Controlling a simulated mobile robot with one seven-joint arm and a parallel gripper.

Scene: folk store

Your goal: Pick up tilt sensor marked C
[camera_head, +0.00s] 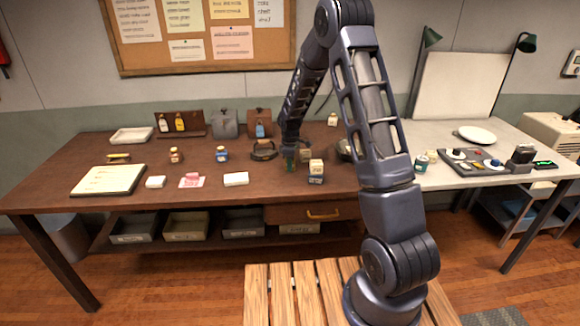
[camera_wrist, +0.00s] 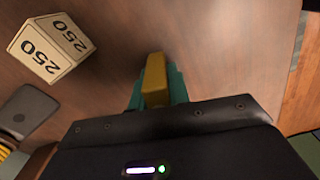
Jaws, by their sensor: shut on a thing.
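My gripper (camera_head: 291,160) is at the middle of the brown workbench, close to its surface. In the wrist view its teal fingers (camera_wrist: 156,88) are shut on a small mustard-yellow block (camera_wrist: 155,78). No letter shows on the side of the block facing the camera, so I cannot read whether it is the tilt sensor marked C. In the head view the block is too small or hidden to make out. I cannot tell whether it touches the bench.
A pale block marked 250 (camera_wrist: 50,47) stands beside the fingers, and a grey rounded object (camera_wrist: 24,115) lies below it. In the head view, small boxes (camera_head: 316,171) stand just right of my gripper. A white card (camera_head: 236,179) lies to the left on the bench (camera_head: 220,200).

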